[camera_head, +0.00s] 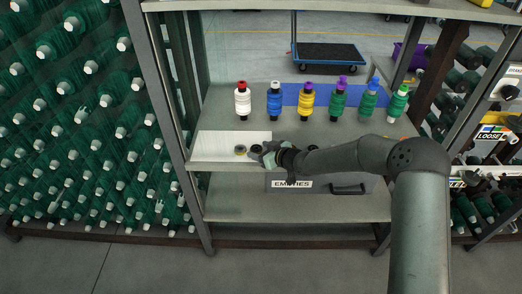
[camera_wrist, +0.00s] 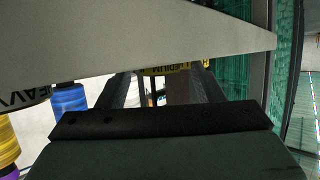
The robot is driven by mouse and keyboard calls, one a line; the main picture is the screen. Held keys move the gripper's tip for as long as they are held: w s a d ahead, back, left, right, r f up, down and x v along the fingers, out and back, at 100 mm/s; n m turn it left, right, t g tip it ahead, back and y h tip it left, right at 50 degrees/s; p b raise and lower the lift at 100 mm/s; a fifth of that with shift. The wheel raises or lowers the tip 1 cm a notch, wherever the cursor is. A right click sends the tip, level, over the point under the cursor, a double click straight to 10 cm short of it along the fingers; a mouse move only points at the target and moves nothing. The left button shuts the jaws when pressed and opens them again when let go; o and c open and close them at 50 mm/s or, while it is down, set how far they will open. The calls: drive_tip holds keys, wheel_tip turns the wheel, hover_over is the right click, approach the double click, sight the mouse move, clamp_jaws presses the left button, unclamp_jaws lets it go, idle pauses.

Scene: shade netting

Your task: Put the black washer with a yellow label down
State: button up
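The black washer with a yellow label (camera_head: 240,151) is at the right part of a white sheet on the shelf, low over it or on it; I cannot tell which. In the wrist view its yellow label (camera_wrist: 166,70) reads "MEDIUM" and shows between my finger ends. My gripper (camera_head: 262,153) reaches in from the right, close to the washer. Its fingers (camera_wrist: 165,82) stand apart with the washer between them; whether they grip it is unclear. A dark washer (camera_head: 255,148) sits beside the gripper; a partly hidden one marked "HEAVY" (camera_wrist: 18,100) shows at the wrist view's left.
The white sheet (camera_head: 215,146) has free room at left. Several bobbins stand behind, including white (camera_head: 243,103), blue (camera_head: 274,101) and yellow (camera_head: 306,101). A grey box labelled "EMPTIES" (camera_head: 330,184) is below the shelf. A post (camera_head: 160,95) bounds the left side.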

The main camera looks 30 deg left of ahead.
drive_tip(key=shift+r, duration=0.15)
drive_tip(key=shift+d+r, duration=0.15)
drive_tip(key=shift+d, duration=0.1)
drive_tip(key=s+d+r+m+t+h, duration=0.1)
drive_tip(key=s+d+r+m+h, duration=0.2)
drive_tip(key=d, duration=0.9)
drive_tip(key=s+d+r+m+h, duration=0.1)
drive_tip(key=d+r+h, duration=0.25)
drive_tip(key=d, duration=0.75)
drive_tip(key=s+d+r+m+t+h, duration=0.1)
drive_tip(key=d+r+m+h, duration=0.3)
drive_tip(key=d, duration=0.8)
drive_tip(key=s+d+r+m+g+h, duration=0.2)
drive_tip(key=s+d+h, duration=0.1)
drive_tip(key=s+d, duration=0.75)
drive_tip(key=s+d+r+m+g, duration=0.1)
drive_tip(key=s+m, duration=0.1)
drive_tip(key=s, duration=0.5)
drive_tip(key=s+d+r+m+g, duration=0.1)
drive_tip(key=s+d+m+g, duration=0.1)
drive_tip(key=s, duration=0.6)
drive_tip(key=shift+s+d+r+g+y+b, duration=0.15)
drive_tip(key=shift+s+r+g+y+b, duration=0.1)
drive_tip(key=shift+g+y+b, duration=0.15)
